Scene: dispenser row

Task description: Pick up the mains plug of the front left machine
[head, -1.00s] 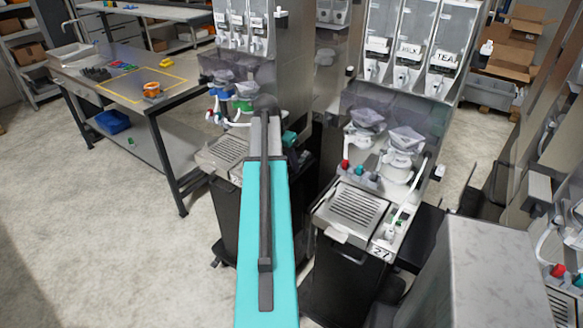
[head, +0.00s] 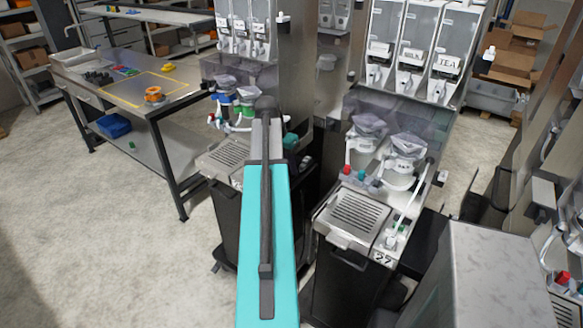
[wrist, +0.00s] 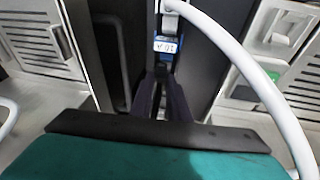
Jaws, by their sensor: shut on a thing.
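My gripper (wrist: 162,80) is in the middle of the wrist view, its two dark fingers close together and pointing into a narrow gap between dark machine bodies. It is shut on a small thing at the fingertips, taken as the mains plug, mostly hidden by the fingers. Just beyond the tips is a blue piece with a white numbered label (wrist: 165,45). In the head view my teal arm reaches to the left machine (head: 228,150) and covers part of it; the gripper itself is hidden there.
A thick white tube (wrist: 245,65) arches over the right of the wrist view. In the head view a second machine (head: 352,215), labelled 27, stands close on the right. A workbench (head: 130,95) is at the left. The floor (head: 90,230) at front left is clear.

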